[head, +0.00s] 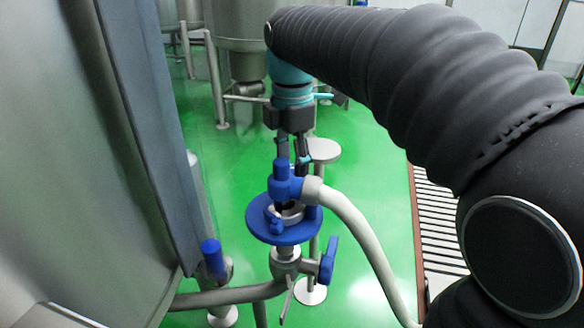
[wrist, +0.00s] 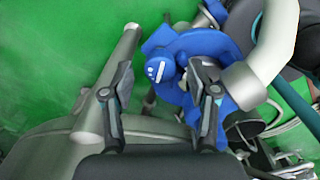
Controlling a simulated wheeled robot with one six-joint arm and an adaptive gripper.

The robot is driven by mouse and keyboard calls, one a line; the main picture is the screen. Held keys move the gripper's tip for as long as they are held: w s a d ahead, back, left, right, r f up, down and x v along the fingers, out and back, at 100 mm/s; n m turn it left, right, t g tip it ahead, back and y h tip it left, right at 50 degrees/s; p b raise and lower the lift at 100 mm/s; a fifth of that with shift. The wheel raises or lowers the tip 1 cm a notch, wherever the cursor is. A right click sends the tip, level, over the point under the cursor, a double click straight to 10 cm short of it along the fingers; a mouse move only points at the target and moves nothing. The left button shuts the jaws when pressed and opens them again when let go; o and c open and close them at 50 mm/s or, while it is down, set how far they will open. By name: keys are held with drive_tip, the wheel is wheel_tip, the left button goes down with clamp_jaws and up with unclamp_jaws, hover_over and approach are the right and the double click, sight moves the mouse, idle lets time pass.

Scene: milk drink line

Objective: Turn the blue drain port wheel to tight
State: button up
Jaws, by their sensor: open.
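The blue wheel (head: 257,222) is a flat round disc on an upright metal pipe fitting, low centre in the head view. It also shows in the wrist view (wrist: 192,45), partly covered by the parts above it. A blue elbow piece (head: 285,187) stands over its middle and joins a pale hose. In the wrist view a blue knob with white marks (wrist: 160,70) lies between my fingers. My gripper (head: 293,158) is above the wheel, pointing down, fingers apart and empty; it also shows in the wrist view (wrist: 162,74). I cannot tell whether a finger touches the blue parts.
The pale hose (head: 357,232) curves down to the right. A blue lever (head: 328,260) sits on the valve below the wheel. A blue-capped fitting (head: 212,258) stands left, beside a large metal tank (head: 70,170). A floor grate (head: 437,225) lies right; green floor is open behind.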

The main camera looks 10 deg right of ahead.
drive_tip(key=shift+f, duration=0.35)
drive_tip(key=shift+c, duration=0.2)
clamp_jaws()
